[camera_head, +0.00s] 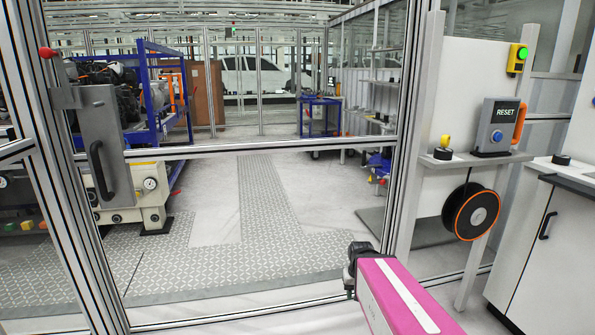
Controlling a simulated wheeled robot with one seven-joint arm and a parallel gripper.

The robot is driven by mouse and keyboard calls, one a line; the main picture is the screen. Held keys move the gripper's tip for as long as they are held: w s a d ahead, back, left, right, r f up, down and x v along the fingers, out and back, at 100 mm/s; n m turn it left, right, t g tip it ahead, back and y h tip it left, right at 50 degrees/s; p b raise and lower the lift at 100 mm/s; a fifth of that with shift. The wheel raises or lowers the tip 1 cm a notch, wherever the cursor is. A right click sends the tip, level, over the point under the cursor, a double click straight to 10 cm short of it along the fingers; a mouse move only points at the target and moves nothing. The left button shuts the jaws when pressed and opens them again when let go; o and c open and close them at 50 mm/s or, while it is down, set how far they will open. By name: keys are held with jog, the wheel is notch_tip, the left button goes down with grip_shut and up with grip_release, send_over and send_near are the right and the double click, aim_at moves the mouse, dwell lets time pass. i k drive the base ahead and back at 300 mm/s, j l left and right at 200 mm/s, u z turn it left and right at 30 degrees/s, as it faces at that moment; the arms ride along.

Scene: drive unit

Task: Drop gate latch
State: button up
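The gate latch is at the upper left, on the aluminium gate frame. It has a red knob (48,53) on a short lever beside a grey latch plate (106,140). The plate carries a black pull handle (101,170). The lever looks raised, with the red knob near the top of the plate. A pink arm part, apparently mine, reaches in from the bottom right, with a dark end (360,262) low in front of the gate's right post. It is far to the right of and below the latch. No fingers can be made out, and no held object shows.
The gate's middle rail (265,149) and right post (413,140) stand ahead. To the right are a RESET box (497,127), a yellow-topped button (444,148), a black-and-orange reel (471,211) and a white cabinet (545,245). Open floor lies beyond the gate.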

aim_at(46, 53)
jog(key=u, duration=1.95)
